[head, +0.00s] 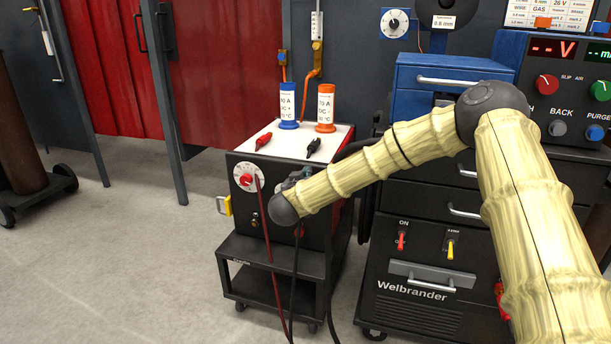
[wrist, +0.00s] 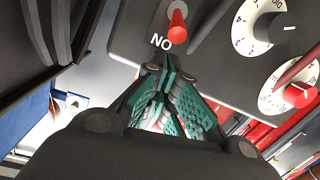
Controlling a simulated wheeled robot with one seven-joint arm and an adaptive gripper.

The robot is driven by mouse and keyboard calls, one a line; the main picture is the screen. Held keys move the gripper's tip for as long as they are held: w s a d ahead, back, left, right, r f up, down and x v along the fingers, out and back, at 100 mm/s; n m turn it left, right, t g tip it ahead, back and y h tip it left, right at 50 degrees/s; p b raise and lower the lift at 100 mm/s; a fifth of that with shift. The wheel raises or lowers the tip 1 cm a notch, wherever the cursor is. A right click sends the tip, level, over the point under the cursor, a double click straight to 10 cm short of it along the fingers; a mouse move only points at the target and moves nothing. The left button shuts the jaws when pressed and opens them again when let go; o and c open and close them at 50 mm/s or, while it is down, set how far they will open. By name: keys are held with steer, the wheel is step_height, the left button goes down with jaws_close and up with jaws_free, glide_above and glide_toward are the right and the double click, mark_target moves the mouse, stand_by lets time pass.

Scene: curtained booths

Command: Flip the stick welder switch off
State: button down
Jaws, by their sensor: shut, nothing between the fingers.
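The stick welder (head: 290,146) is a black box with a pale top on a black cart in the head view. In the wrist view its panel (wrist: 130,40) is upside down. The red-tipped switch (wrist: 177,30) there sits on a grey base, its red end leaning to the side of the ON label, which reads "NO" in this view. My gripper (wrist: 166,62) is shut and empty, its teal fingertips just below the label and close to the switch. I cannot tell whether they touch the panel.
Two dials (wrist: 262,27) (wrist: 289,93) are beside the switch in the wrist view. Cables hang before the welder. The Welbrander cabinet (head: 412,285), with its own red switch (head: 402,240), stands at right. Orange and blue canisters (head: 326,108) (head: 288,106) stand on the welder.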

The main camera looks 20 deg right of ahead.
steer(key=shift+s+f, duration=0.35)
steer(key=shift+f, duration=0.3)
steer(key=shift+a+f, duration=0.1)
steer(key=shift+a, duration=0.25)
